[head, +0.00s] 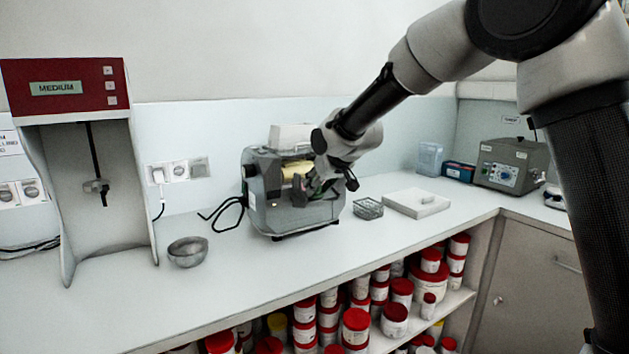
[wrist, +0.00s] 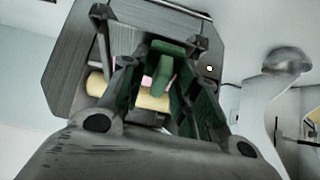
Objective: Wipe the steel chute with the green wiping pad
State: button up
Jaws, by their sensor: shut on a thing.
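My gripper (head: 320,188) is at the front of the grey mill (head: 268,208), close to its pale yellow roller (head: 294,169). In the wrist view, the gripper fingers (wrist: 165,62) are shut on the green wiping pad (wrist: 163,72). The roller (wrist: 152,99) shows behind the pad, with a small pink patch beside it. The pad shows only as a bit of green in the head view. The steel chute is not clearly distinguishable from the mill's grey metal, and my gripper covers part of that area. I cannot tell whether the pad touches it.
A steel bowl (head: 187,251) stands left of the mill, near a red-topped machine (head: 66,88). A wire basket (head: 368,208), a white slab (head: 417,203) and a grey device (head: 511,164) are to the right. Red-lidded jars (head: 356,322) fill the shelf below.

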jog(key=shift+s+d+r, duration=0.1)
jog(key=shift+s+r, duration=0.05)
jog(key=shift+r, duration=1.15)
jog(key=shift+s+d+r, duration=0.15)
jog(key=shift+s+r, duration=0.05)
jog(key=shift+r, duration=1.1)
jog(key=shift+s+d+r, duration=0.1)
jog(key=shift+s+r, duration=0.05)
jog(key=shift+r, duration=1.15)
